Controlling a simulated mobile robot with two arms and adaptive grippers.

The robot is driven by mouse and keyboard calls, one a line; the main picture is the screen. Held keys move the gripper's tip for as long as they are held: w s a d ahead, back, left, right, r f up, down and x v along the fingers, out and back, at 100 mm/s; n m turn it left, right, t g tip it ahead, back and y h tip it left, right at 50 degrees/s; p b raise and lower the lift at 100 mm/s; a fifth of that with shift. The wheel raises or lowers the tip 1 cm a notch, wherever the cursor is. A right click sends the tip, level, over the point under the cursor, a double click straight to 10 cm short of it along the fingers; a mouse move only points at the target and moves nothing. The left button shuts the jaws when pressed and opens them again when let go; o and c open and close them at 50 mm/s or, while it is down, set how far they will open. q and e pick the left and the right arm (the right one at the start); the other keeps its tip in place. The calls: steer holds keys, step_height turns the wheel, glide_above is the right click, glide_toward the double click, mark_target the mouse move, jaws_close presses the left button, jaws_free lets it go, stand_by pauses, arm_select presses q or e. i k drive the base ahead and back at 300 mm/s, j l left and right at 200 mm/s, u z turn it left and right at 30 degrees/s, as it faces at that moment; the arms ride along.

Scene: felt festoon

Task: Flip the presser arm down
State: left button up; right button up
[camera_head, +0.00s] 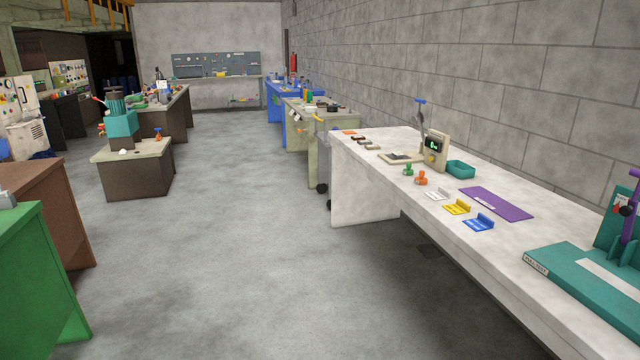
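Neither of my grippers is in view. On the long pale workbench (374,143) at the right stands a beige device (436,148) with a dark display. An upright thin grey arm with a blue tip (420,102) rises beside it, above a flat beige plate with a dark patch (401,158). At the right edge, a teal machine (560,272) has an upright teal back and a raised purple lever (631,208), partly cut off by the frame. I cannot tell which of these two raised parts is the presser arm.
On the bench lie a purple mat (496,203), a teal tray (460,169), green (408,169) and orange (421,178) pieces, and white, yellow and blue holders (478,222). The grey floor (240,250) is open left of the bench. A green table (40,280) stands at left.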

mark_target(421, 118)
steer(key=i, duration=2.1)
steer(key=i+z, duration=0.1)
steer(key=i, duration=0.6)
steer(key=i+z, duration=0.1)
steer(key=i, duration=0.6)
steer(key=i+j+z, duration=0.1)
steer(key=i, duration=0.6)
steer(key=i+l+z, duration=0.2)
steer(key=i, duration=0.35)
